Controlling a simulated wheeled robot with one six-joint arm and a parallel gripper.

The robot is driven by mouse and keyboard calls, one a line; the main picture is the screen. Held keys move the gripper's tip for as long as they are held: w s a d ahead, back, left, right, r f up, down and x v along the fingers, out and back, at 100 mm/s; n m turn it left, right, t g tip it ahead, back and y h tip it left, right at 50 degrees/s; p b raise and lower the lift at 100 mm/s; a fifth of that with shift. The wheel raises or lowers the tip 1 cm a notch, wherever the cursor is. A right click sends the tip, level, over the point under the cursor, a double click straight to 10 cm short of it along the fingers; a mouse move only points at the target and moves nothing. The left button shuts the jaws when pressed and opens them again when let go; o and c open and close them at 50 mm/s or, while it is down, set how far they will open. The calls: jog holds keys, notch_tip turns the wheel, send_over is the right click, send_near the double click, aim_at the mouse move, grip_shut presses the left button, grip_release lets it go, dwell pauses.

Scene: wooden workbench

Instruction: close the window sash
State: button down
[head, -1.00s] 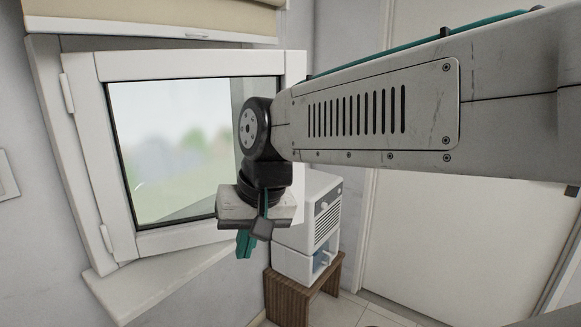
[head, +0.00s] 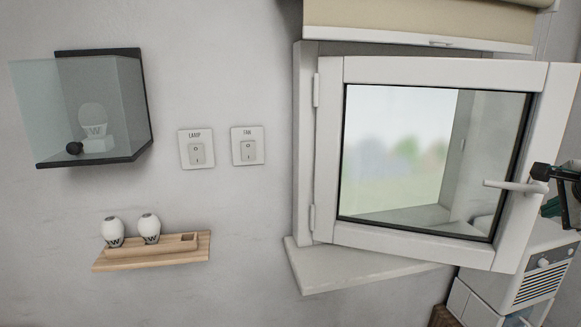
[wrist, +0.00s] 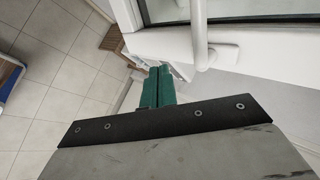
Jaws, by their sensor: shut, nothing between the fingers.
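The white window sash (head: 328,150) is hinged on its left side and stands swung open into the room, away from the window frame (head: 304,140). Its white lever handle (head: 512,186) is on the right stile and points left in the head view. In the wrist view the handle (wrist: 201,45) and the lower corner of the sash (wrist: 240,42) show at the top. My gripper (wrist: 158,80) has its green fingers shut together and empty, just beside the sash edge. In the head view my gripper (head: 553,206) is partly cut off at the right edge, close by the handle; contact cannot be told.
A white appliance (head: 535,275) stands below the sash at the right. A sill (head: 350,272) juts out under the window and a blind (head: 415,20) hangs above. Left are wall switches (head: 197,149), a glass case (head: 100,110) and a wooden shelf (head: 150,255).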

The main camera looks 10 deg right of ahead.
aim_at(520, 211)
jog(key=w+d+f, duration=0.1)
jog(key=w, duration=0.1)
jog(key=w+d+f, duration=0.1)
jog(key=w, duration=0.1)
jog(key=w+d+f, duration=0.1)
jog(key=w, duration=0.1)
jog(key=shift+f, duration=0.35)
jog(key=shift+w+d, duration=0.3)
jog(key=shift+w, duration=0.2)
